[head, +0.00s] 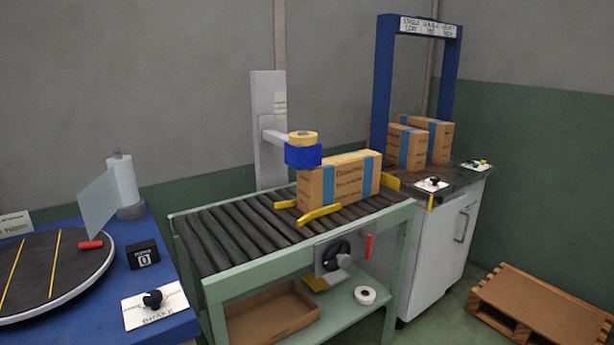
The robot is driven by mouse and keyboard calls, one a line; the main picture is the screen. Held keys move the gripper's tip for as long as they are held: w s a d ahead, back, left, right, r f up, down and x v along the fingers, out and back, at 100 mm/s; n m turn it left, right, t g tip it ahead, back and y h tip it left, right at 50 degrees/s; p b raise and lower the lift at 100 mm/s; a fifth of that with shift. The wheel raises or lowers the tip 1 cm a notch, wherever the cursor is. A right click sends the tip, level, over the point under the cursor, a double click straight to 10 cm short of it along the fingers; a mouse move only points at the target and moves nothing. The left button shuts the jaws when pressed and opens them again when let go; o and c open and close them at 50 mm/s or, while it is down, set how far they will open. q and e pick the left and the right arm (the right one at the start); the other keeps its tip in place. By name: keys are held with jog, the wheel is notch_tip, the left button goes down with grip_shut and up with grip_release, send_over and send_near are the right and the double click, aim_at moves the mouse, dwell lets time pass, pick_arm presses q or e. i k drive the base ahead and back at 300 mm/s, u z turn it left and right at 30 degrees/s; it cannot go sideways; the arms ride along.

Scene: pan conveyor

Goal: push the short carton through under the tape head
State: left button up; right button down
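A brown carton (348,184) with blue bands and dark print lies on the roller conveyor (225,236), toward its right end. The tape head (303,155), a blue block with a yellow roll on top, hangs from a grey post (268,155) at the carton's left end. I cannot tell whether it touches the carton. Yellow guides (319,214) flank the carton. Two similar banded cartons stand on the bench at the right, a nearer one (406,148) and one behind it (439,142). Neither of my grippers shows.
A blue arch (381,85) stands over the right bench (466,176). A crank wheel (336,255) and red lever (368,246) are on the conveyor's front. A blue table with a turntable (40,270) is at left, a pallet (545,305) at right. The left rollers are clear.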

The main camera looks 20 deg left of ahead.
aim_at(347, 178)
jog(key=u, duration=0.7)
jog(key=i, duration=0.95)
jog(key=u, duration=0.95)
